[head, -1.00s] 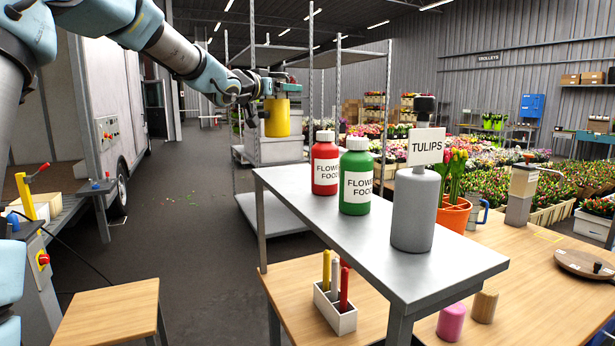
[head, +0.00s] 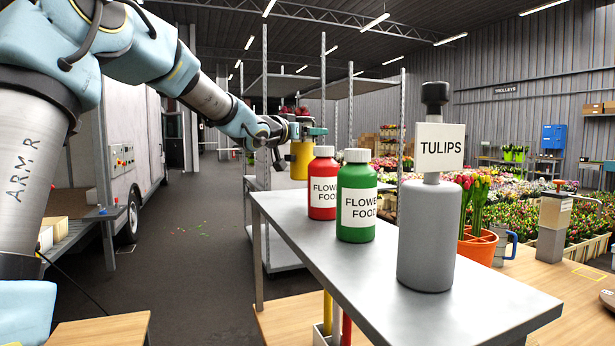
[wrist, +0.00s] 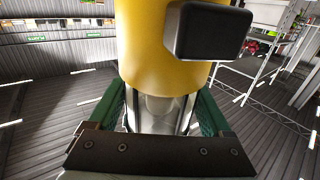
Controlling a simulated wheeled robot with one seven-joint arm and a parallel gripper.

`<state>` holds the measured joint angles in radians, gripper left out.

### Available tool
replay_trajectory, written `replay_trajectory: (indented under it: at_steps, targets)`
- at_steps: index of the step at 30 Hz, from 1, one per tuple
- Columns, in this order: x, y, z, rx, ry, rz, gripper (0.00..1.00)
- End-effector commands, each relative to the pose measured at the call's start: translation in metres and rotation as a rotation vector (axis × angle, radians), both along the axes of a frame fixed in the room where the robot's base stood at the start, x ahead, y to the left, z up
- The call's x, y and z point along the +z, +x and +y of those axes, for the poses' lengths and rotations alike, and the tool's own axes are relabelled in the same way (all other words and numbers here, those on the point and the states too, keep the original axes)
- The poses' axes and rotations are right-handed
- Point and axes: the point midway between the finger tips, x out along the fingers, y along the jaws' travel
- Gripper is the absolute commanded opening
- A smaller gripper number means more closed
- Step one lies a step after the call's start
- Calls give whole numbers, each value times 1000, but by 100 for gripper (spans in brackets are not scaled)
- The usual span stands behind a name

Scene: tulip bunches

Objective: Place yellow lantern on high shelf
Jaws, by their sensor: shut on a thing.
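The grey metal shelf (head: 400,270) stands raised above a wooden table. In the head view the lantern shows just left of the red bottle, above the shelf's far end; I cannot tell whether it is over the shelf or beyond it.
On the shelf stand a red bottle (head: 322,185), a green bottle (head: 357,200) and a grey bottle (head: 428,240) with a TULIPS sign. The shelf's far left corner and front strip are bare. A metal rack (head: 265,100) stands behind. Open floor (head: 190,240) lies left.

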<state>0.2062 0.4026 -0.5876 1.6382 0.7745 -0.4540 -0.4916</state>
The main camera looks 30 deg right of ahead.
Motion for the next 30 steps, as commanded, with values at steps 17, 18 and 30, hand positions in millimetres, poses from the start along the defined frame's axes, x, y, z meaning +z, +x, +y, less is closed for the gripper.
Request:
replay_trajectory:
  at_steps: [17,18,30]
  targets:
    - [-63,0,0,0,-2,-1,7]
    - [-63,0,0,0,-2,-1,7]
    - [-66,0,0,1,-1,0,97]
